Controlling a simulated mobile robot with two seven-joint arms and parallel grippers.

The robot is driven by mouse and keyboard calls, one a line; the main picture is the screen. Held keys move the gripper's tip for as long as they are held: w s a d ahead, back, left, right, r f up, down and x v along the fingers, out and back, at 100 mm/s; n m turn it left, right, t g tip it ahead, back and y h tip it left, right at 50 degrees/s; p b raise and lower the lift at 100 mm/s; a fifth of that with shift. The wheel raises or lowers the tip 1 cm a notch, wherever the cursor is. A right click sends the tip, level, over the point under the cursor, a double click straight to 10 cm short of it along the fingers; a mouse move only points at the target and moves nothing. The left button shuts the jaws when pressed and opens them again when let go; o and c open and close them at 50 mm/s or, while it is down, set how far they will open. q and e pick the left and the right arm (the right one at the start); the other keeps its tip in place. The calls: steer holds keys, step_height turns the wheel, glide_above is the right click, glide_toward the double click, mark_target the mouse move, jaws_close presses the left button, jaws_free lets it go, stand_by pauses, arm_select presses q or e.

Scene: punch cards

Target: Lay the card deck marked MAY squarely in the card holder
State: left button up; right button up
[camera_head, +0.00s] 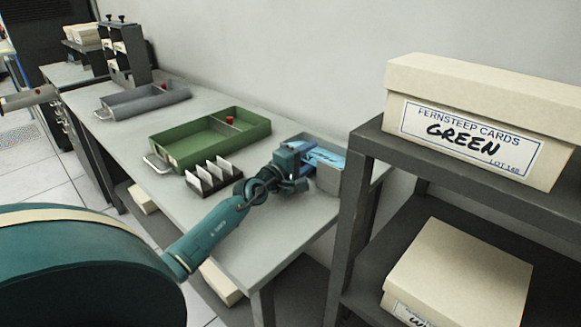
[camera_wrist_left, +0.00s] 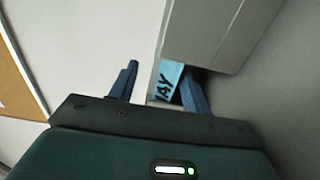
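The light-blue card deck (camera_head: 328,157) sits at the grey card holder (camera_head: 328,181) on the far right of the table. In the left wrist view the deck (camera_wrist_left: 170,80) shows letters ending in "AY"; the rest is hidden by a finger and a grey wall (camera_wrist_left: 225,35). My left gripper (camera_head: 303,160) is right at the deck and covers part of it. In the wrist view its two blue fingers (camera_wrist_left: 158,78) are apart, with the deck beside and partly behind the right finger. I cannot tell how squarely the deck lies.
A green tray (camera_head: 185,157) and a black rack of white cards (camera_head: 213,188) stand left of my gripper. A grey tray (camera_head: 115,111) lies further back. A dark shelf (camera_head: 365,142) with a box marked GREEN (camera_head: 485,110) and a lower box (camera_head: 460,270) stands close on the right.

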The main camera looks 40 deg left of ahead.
arm_select(q)
steer(key=s, duration=0.7)
steer(key=s+a, duration=0.1)
steer(key=s, duration=0.3)
steer(key=shift+s, duration=0.55)
arm_select(e)
steer(key=shift+r, duration=0.15)
